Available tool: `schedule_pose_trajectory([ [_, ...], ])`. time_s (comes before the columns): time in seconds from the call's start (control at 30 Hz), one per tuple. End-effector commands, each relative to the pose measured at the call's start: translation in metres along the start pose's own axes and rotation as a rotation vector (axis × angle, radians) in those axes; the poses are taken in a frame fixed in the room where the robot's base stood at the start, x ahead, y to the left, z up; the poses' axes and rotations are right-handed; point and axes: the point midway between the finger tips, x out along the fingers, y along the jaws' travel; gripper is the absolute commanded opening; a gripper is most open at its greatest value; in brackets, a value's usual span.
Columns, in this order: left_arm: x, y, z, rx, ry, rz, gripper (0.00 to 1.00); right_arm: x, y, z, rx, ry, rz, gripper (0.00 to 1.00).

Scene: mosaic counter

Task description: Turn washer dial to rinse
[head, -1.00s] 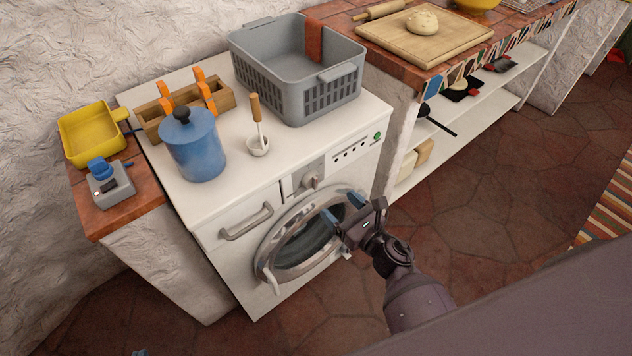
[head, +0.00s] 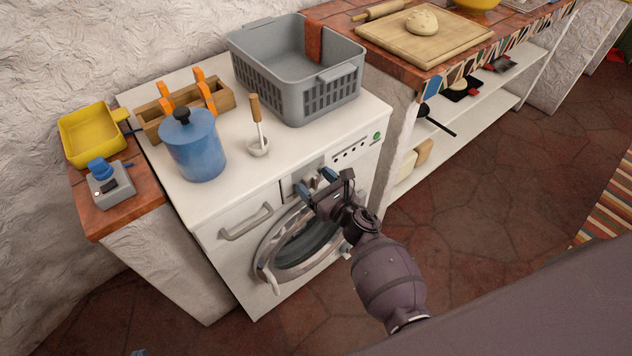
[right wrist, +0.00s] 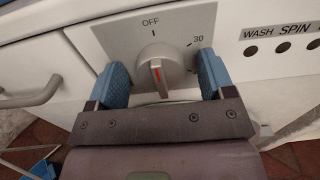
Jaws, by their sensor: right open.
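The washer (head: 215,208) is white with a round glass door. Its grey dial (right wrist: 160,68) sits on a square plate in the right wrist view, its red mark pointing up at OFF. A 30 mark shows to the right; no rinse label is readable on the plate, whose lower part is hidden. My right gripper (right wrist: 163,76) is open, one blue finger on each side of the dial, with visible gaps. In the head view my right gripper (head: 317,183) is at the washer front and partly hides the dial. Only a small blue tip, perhaps my left gripper (head: 139,352), shows at the bottom edge.
A drawer handle (head: 246,222) is left of the dial; the round door (head: 278,262) is below. Open floor lies to the right.

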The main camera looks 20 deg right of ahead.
Motion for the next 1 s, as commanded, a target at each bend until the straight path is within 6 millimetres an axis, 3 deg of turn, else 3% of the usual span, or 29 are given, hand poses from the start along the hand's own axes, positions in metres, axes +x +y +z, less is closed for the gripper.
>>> schedule_pose_trajectory([
  [0.03, -0.0002, 0.0000, -0.0003, 0.000, 0.001, 0.000, 0.00, -0.0001, 0.0001, 0.0000, 0.000, 0.000, 0.000, 0.75],
  [0.33, -0.0002, -0.0001, 0.0000, 0.000, 0.000, 0.000, 0.00, -0.0003, 0.0001, 0.0000, 0.001, 0.000, 0.000, 0.29],
  [0.67, 0.0002, -0.0001, 0.0023, 0.000, -0.005, 0.000, 0.00, -0.0004, 0.0001, 0.0000, 0.047, 0.000, 0.001, 0.28],
  [1.0, 0.0002, -0.0001, 0.0028, 0.000, -0.006, 0.000, 0.00, -0.0006, -0.0012, -0.0003, 0.279, 0.000, 0.002, 0.28],
])
